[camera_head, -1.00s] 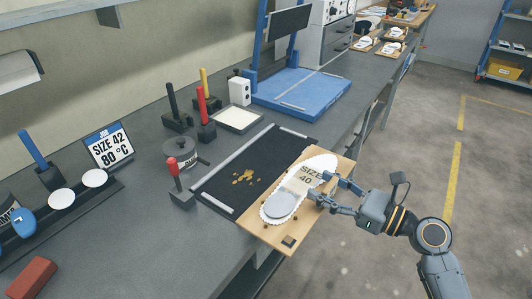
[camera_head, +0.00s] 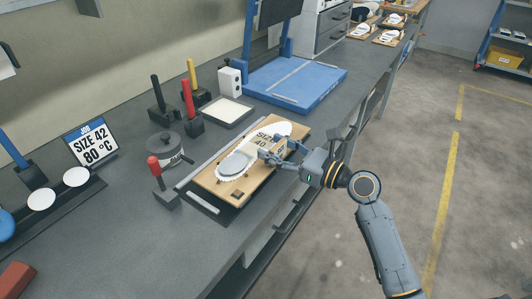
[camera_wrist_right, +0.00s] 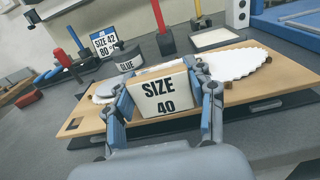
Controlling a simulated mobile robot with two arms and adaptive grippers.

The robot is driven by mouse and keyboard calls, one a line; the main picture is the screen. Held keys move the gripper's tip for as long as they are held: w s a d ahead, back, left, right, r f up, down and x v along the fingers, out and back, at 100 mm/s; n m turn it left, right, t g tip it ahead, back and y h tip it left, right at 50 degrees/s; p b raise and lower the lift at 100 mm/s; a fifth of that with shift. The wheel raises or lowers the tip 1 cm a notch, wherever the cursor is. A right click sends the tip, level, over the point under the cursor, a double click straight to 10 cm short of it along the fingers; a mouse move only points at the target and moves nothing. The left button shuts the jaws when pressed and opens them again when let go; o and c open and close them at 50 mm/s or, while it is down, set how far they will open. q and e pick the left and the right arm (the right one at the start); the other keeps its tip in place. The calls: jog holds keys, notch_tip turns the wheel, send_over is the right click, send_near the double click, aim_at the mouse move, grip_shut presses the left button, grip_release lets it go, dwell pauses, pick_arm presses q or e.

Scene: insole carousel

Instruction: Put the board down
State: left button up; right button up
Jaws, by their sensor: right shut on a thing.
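The wooden board (camera_head: 215,188) carries a white insole shape (camera_head: 283,129), a grey disc (camera_head: 235,163) and a block marked SIZE 40 (camera_head: 262,135). My right gripper (camera_head: 275,151) is shut on the SIZE 40 block. In the right wrist view, my gripper's fingers (camera_wrist_right: 165,100) flank the block, with the board (camera_wrist_right: 85,128) beneath it. My left gripper is out of view.
A glue pot (camera_head: 165,149) and a red-handled tool (camera_head: 161,178) stand left of the board. Behind are coloured handles, a white-topped tray (camera_head: 226,111) and a blue platform (camera_head: 295,84). The bench's front edge is close on the right.

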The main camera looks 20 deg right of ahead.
jog(key=x, duration=0.2)
jog(key=shift+w+a+r, duration=0.1)
jog(key=shift+w+a, duration=0.1)
jog(key=shift+w, duration=0.05)
jog(key=shift+w+a, duration=0.1)
jog(key=shift+f+b, duration=0.5)
jog(key=shift+f, duration=1.35)
jog(key=o, duration=1.3)
jog(key=shift+f, duration=0.1)
